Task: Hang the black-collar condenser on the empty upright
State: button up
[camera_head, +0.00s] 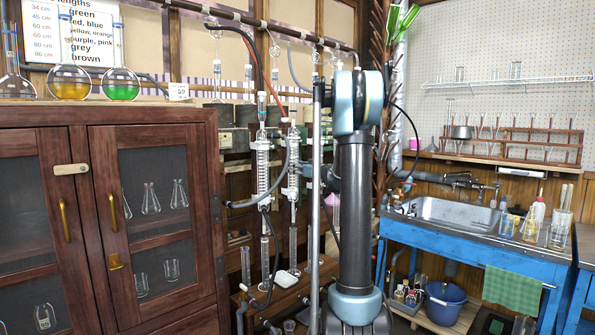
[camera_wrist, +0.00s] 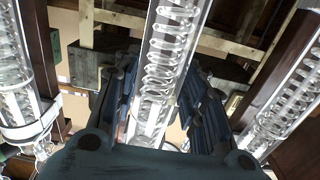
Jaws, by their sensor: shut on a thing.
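In the wrist view my gripper (camera_wrist: 160,105) is shut on a clear glass condenser (camera_wrist: 168,62) with a coil inside. The condenser runs between the two dark fingers, slightly tilted in the picture. Its collar does not show there, so I cannot tell the collar's colour. In the head view my own arm stands in front of the rig, and I cannot make out my gripper or the held condenser. Two coiled condensers, one on the left (camera_head: 263,160) and one nearer the middle (camera_head: 293,170), stand upright on the rig. I cannot tell which upright is empty.
In the wrist view, glassware stands close on the left (camera_wrist: 22,85) and right (camera_wrist: 292,108) of the fingers. Hoses (camera_head: 280,165) hang around the rig. A wooden cabinet (camera_head: 100,215) is on the left, and a blue sink bench (camera_head: 450,238) is on the right.

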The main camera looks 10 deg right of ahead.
jog(key=shift+f, duration=0.55)
dwell(0.4)
jog(key=o, duration=1.3)
jog(key=shift+o, duration=0.2)
jog(key=v, duration=1.2)
